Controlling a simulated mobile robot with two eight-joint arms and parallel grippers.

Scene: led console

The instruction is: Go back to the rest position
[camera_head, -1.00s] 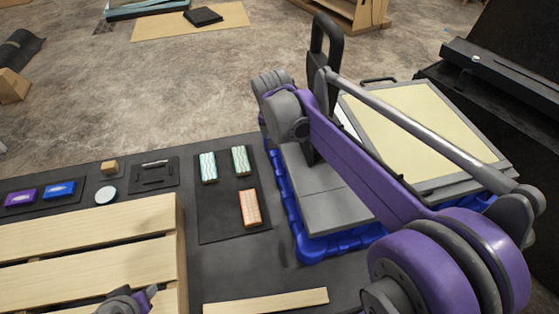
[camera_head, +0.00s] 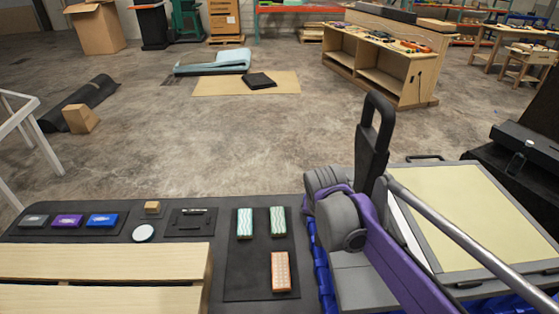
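Neither of my grippers shows in the head view, so their state is hidden. A large purple and grey lever mechanism (camera_head: 395,255) with a black loop handle (camera_head: 374,135) stands at the right over a grey bed. It stays put against the table things, so it looks like a machine rather than my arm. Two teal-striped blocks, one at left (camera_head: 245,223) and one at right (camera_head: 278,220), and an orange block (camera_head: 281,272) lie on a dark mat (camera_head: 245,285).
A slatted wooden piece (camera_head: 100,262) fills the lower left. Grey, purple and blue items (camera_head: 67,221) lie behind it. A pale framed panel (camera_head: 470,215) is at the right. Concrete floor (camera_head: 230,140) beyond the table is open, up to a wooden shelf unit (camera_head: 385,65).

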